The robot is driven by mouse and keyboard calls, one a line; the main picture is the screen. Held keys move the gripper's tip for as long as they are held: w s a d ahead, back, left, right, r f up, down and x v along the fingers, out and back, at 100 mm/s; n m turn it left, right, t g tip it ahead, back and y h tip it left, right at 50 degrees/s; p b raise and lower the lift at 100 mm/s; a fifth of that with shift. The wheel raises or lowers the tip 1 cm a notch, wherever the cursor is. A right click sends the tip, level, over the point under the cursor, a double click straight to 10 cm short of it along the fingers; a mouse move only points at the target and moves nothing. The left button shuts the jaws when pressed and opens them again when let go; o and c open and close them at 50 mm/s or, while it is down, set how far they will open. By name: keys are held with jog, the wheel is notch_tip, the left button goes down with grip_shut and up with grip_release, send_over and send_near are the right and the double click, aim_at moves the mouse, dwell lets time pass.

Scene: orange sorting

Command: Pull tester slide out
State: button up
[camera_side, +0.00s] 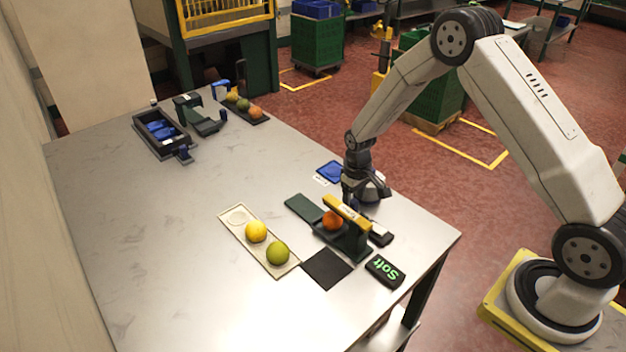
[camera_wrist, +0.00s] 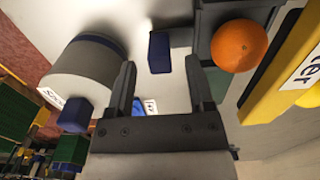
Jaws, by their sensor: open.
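The tester has a dark green base (camera_side: 345,243) with a yellow bar (camera_side: 346,208) across it. An orange (camera_side: 332,221) sits at the tester under the bar; in the wrist view the orange (camera_wrist: 239,45) lies right of my fingers beside the yellow bar (camera_wrist: 285,75). A flat green plate (camera_side: 303,207) extends to the left of the tester. My gripper (camera_side: 357,203) is low behind the bar, its tips partly hidden. In the wrist view my gripper (camera_wrist: 161,64) is open, with a small dark blue block (camera_wrist: 159,52) seen between the fingers, apart from both.
A cream tray (camera_side: 283,270) holds a yellow and a green fruit. A blue pad (camera_side: 331,171) lies behind the tester.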

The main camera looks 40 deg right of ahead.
jog(key=shift+f, duration=1.1)
grip_shut()
dwell(0.8)
